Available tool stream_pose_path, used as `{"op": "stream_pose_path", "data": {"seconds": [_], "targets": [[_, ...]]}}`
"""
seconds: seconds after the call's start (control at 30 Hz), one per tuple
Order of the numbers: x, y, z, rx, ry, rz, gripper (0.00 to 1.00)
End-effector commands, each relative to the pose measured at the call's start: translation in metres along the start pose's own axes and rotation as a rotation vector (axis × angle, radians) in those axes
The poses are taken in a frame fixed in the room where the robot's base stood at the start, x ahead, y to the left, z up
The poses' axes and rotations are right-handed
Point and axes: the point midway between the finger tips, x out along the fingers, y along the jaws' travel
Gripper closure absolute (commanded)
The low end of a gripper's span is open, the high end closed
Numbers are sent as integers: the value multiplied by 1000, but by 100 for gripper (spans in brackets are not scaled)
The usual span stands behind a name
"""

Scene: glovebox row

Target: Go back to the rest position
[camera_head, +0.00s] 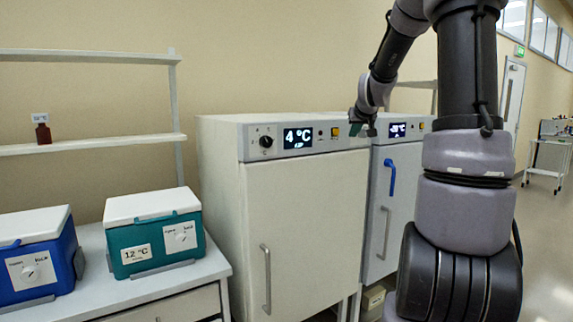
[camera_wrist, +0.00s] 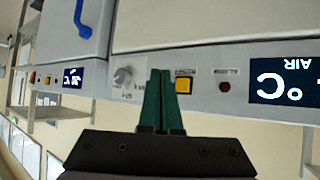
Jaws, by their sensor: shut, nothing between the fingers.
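My gripper (camera_wrist: 160,102) is shut and empty. In the wrist view its green fingers lie together beside a yellow button (camera_wrist: 183,85) on a control panel; I cannot tell whether they touch the panel. In the head view my gripper (camera_head: 364,129) is at the upper right corner of the left cabinet (camera_head: 305,230), in front of the panel. The cabinet's display (camera_head: 298,138) reads 4 °C with AIR under it. Its door, with a vertical grey handle (camera_head: 265,279), is closed.
A second cabinet (camera_head: 388,220) with a blue handle (camera_head: 391,177) stands to the right. A teal cooler box (camera_head: 155,232) marked 12 °C and a blue cooler box (camera_head: 38,262) sit on the left bench. A small brown bottle (camera_head: 43,133) stands on the shelf. Open floor lies at right.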

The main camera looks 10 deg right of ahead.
Motion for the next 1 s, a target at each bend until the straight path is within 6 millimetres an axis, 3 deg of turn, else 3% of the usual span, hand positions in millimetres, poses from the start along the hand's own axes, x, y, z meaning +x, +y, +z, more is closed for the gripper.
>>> {"op": "stream_pose_path", "data": {"seconds": [0.17, 0.27, 0.5, 0.7, 0.83, 1.0], "targets": [[-30, -25, 6, 2, -26, -22, 100], [-72, -52, 21, 17, -67, -48, 100], [-194, -102, 87, 119, -197, -119, 100], [-274, -117, 153, 230, -305, -184, 100], [-302, -119, 185, 282, -361, -215, 100], [-316, -119, 202, 311, -394, -231, 100]]}}
